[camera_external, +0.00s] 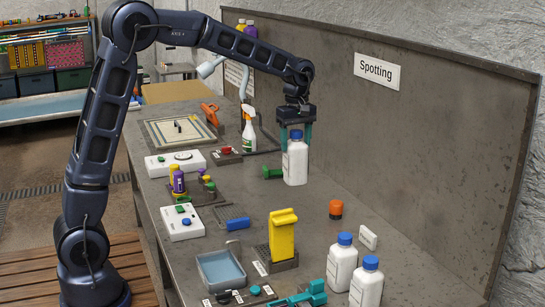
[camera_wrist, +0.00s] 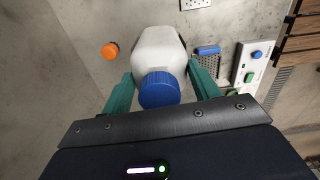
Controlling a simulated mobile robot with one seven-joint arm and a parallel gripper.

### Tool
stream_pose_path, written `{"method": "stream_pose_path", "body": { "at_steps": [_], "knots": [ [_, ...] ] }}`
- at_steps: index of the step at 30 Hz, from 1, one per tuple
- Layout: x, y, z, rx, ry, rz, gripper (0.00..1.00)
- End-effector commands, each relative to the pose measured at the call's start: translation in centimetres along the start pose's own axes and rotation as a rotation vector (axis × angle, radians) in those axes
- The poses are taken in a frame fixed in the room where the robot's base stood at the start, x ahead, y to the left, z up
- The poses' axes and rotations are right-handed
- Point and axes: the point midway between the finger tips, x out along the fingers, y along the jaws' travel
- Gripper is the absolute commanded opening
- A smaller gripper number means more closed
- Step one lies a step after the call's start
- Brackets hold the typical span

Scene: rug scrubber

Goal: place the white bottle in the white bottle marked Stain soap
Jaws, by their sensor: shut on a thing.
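My gripper (camera_external: 296,137) points down, with its teal fingers shut on the sides of a white bottle (camera_external: 296,165) with a blue cap. In the wrist view this bottle (camera_wrist: 158,48) is between the fingers, its blue cap towards me. It is upright over the middle of the bench; I cannot tell whether its base touches the bench. Two similar white bottles with blue caps stand upright at the front right, one (camera_external: 341,266) just behind the other (camera_external: 366,287). No "Stain soap" marking is readable on any bottle.
An orange-capped jar (camera_external: 336,209) and a small white block (camera_external: 368,238) stand near the two bottles. A yellow piece (camera_external: 283,235) stands upright on a dark base. A grey-blue tray (camera_external: 220,270) is at the front. The back panel bears a "Spotting" sign (camera_external: 377,71).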

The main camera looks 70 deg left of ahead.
Motion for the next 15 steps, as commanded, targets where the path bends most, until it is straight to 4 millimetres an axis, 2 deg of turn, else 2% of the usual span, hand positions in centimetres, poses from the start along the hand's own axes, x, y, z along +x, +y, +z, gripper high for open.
{"method": "stream_pose_path", "body": {
  "at_steps": [5,8,11,15],
  "knots": [
    [-1.6,0.2,0.9,0.000,0.000,0.002,0.04],
    [-2.8,0.7,2.7,-0.004,0.000,0.003,0.04],
    [-4.3,1.2,5.6,-0.012,0.000,0.004,0.04],
    [-7.0,1.7,10.4,-0.027,-0.001,0.003,0.04]
  ]
}}
